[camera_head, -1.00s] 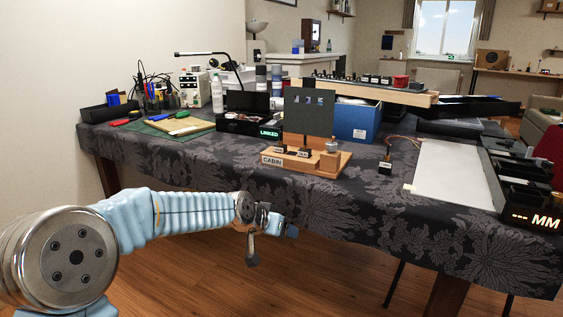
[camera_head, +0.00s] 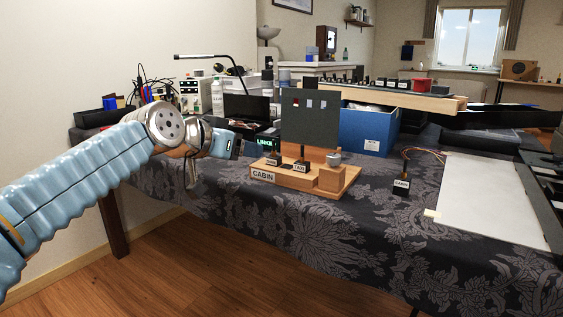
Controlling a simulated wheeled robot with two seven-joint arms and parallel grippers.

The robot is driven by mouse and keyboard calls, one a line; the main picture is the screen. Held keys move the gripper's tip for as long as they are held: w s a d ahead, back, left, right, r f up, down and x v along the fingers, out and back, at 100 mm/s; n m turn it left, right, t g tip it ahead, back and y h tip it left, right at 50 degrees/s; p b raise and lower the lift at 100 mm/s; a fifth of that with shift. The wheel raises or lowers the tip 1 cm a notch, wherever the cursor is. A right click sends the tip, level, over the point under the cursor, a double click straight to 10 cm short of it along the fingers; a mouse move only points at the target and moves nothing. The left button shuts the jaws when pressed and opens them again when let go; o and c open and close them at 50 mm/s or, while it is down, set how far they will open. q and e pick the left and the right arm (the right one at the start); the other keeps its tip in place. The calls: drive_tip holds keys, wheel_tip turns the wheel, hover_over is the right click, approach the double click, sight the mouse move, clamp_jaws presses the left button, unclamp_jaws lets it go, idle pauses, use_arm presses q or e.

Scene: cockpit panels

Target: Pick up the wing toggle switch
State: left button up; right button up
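I cannot make out a switch labelled wing. A wooden stand (camera_head: 298,176) with a CABIN label and a dark upright panel (camera_head: 309,118) stands on the table. Two small labelled switches stand on it: one at its left (camera_head: 273,158), unreadable, and one (camera_head: 301,165) that seems to read TAXI. A small black switch block (camera_head: 400,186) with orange wires and a small label sits on the cloth to the right of the stand. My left gripper (camera_head: 217,157) is in the air to the left of the stand, apart from it; its finger gap is unclear. My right gripper is out of view.
A lit LINKED display (camera_head: 265,141) is behind the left gripper. A blue box (camera_head: 366,131) stands behind the stand. A white sheet (camera_head: 490,203) lies at the right. The patterned cloth (camera_head: 300,212) in front of the stand is clear.

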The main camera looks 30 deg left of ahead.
use_arm(q)
approach(272, 157)
drive_tip(key=w, duration=0.3)
drive_tip(key=shift+d+f, duration=0.15)
drive_tip(key=shift+d, duration=0.05)
drive_tip(key=x, duration=0.5)
drive_tip(key=shift+w+a+f, duration=0.15)
drive_tip(key=shift+a+f, duration=0.05)
drive_tip(key=shift+f, duration=0.35)
drive_tip(key=c, duration=1.1)
drive_tip(key=shift+c, duration=0.2)
